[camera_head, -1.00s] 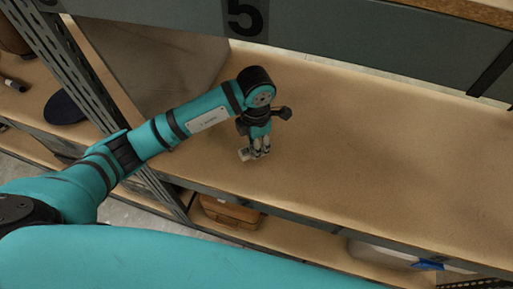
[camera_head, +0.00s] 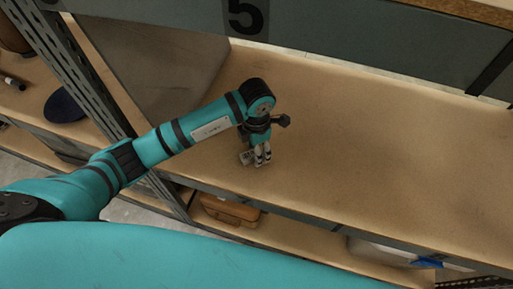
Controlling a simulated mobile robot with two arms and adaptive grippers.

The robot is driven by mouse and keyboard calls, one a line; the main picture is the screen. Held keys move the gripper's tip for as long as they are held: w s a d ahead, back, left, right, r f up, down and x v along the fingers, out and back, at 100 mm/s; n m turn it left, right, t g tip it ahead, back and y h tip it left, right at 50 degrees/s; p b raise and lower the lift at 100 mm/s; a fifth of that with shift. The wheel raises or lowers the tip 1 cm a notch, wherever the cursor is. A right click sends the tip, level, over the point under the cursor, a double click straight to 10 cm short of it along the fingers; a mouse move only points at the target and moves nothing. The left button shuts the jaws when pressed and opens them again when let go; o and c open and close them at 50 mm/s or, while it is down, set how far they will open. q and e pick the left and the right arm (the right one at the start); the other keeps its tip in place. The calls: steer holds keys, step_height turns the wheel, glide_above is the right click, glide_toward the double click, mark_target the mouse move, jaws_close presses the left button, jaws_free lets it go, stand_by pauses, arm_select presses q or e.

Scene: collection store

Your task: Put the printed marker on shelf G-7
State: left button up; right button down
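My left gripper (camera_head: 263,159) points down over the brown shelf board (camera_head: 370,150), near its front edge. A small white and dark piece, which looks like the printed marker (camera_head: 247,158), sits at the fingertips on their left side. The fingers seem closed on it, and they partly hide it. I cannot tell whether it touches the board. No G-7 label is readable. My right gripper is out of view.
A panel with a large "5" (camera_head: 245,17) runs above the board. A perforated upright (camera_head: 75,70) and a grey sheet-like thing (camera_head: 150,65) stand at left. A brown case (camera_head: 230,211) lies on the lower shelf. The board is clear to the right.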

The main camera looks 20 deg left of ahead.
arm_select(q)
steer(key=shift+r+p, duration=0.3)
steer(key=shift+r, duration=0.35)
step_height(320, 180, up, 11)
steer(key=b, duration=0.1)
